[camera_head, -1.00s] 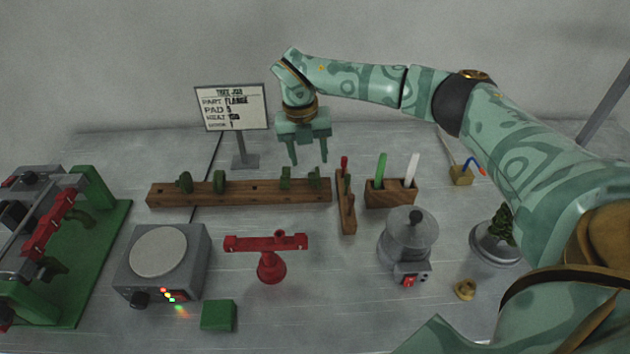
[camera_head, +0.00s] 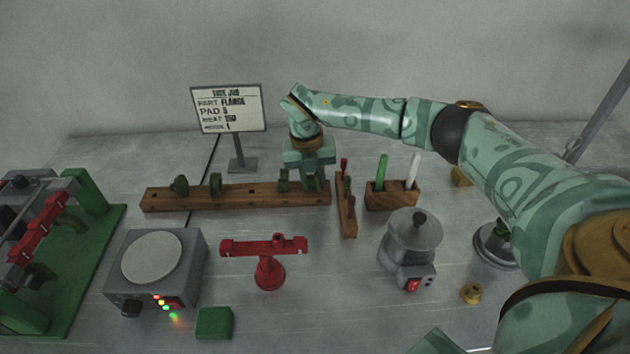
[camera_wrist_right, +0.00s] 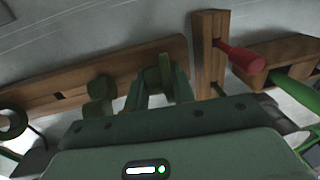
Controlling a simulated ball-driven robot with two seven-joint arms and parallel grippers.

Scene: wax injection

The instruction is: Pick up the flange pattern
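Several green wax patterns stand on a long wooden rack (camera_head: 245,198). Two rounded ones (camera_head: 180,186) (camera_head: 215,184) are toward the left and a narrow one (camera_head: 283,180) is right of the middle. My right gripper (camera_head: 314,186) is lowered over the rack's right end, around another green pattern that it mostly hides. In the right wrist view that pattern (camera_wrist_right: 163,73) shows between the two spread fingers; contact cannot be made out. A neighbouring pattern (camera_wrist_right: 100,90) is just left of the fingers. No label shows which pattern is the flange. My left gripper is not in view.
A sign (camera_head: 228,108) reads part flange, pad 5. A tool strip (camera_head: 347,215) with a red handle (camera_wrist_right: 242,58) and a wooden holder (camera_head: 391,200) stand close right of the gripper. A red stand (camera_head: 268,262), hotplate (camera_head: 155,270) and grey pot (camera_head: 411,245) are in front.

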